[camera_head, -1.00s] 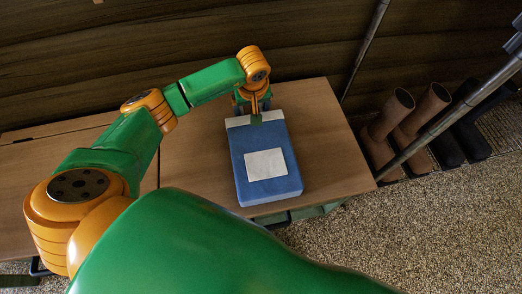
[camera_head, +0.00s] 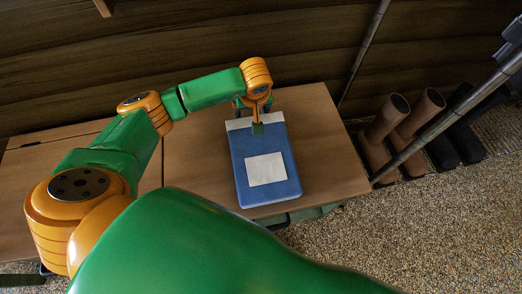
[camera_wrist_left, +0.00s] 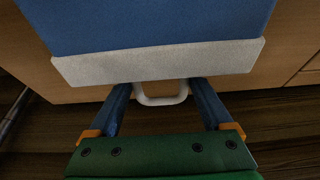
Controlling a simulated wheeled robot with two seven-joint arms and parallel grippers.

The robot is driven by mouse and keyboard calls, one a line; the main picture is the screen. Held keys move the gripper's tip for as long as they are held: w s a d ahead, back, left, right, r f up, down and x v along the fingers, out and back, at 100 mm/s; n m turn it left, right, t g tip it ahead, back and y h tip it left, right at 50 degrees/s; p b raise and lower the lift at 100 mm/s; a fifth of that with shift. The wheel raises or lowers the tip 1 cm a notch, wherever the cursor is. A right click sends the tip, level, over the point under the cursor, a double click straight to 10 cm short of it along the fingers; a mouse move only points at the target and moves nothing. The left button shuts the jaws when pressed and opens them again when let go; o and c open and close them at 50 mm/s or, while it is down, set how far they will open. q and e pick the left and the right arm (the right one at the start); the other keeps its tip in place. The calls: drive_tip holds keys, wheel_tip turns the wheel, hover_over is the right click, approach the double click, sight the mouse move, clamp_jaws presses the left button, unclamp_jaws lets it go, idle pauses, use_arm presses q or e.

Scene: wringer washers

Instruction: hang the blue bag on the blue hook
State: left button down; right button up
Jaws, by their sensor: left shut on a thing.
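The blue bag (camera_head: 246,180) is a flat blue block with a pale top band and a white square label. In the head view it appears over the wooden bench; I cannot tell whether it touches it. My left gripper (camera_head: 252,106) is at the bag's banded end. In the left wrist view, the bag's white loop handle (camera_wrist_left: 161,100) lies between the two fingers of the left gripper (camera_wrist_left: 160,88), which is shut on it. The fingertips are partly hidden at the band. The blue hook is not visible in any view. My right gripper is not in view.
The wooden bench (camera_head: 330,150) has bare top to the bag's left and right. Brown boots (camera_head: 385,120) and dark boots stand on the floor at right. A slanted metal pole (camera_head: 440,125) crosses the right side. A dark plank wall (camera_head: 150,50) stands behind.

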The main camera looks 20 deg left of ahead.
use_arm(q)
drive_tip(key=shift+s+d+r+t+y+p, duration=0.15)
drive_tip(key=shift+r+t+p, duration=0.15)
drive_tip(key=shift+r, duration=0.45)
drive_tip(key=shift+a+r+t+y+p, duration=0.1)
drive_tip(key=shift+r+t+y+p, duration=0.2)
drive_tip(key=shift+r, duration=0.4)
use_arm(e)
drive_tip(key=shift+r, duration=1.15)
use_arm(q)
drive_tip(key=shift+t+y, duration=0.65)
drive_tip(key=shift+t, duration=0.25)
drive_tip(key=r+p, duration=0.1)
drive_tip(key=r, duration=0.1)
drive_tip(key=s+d+r+p, duration=0.1)
drive_tip(key=r+p, duration=0.1)
drive_tip(key=r, duration=0.1)
drive_tip(key=shift+s+d+r+p, duration=0.15)
drive_tip(key=shift+s+r+p, duration=0.1)
drive_tip(key=shift+r+p, duration=0.1)
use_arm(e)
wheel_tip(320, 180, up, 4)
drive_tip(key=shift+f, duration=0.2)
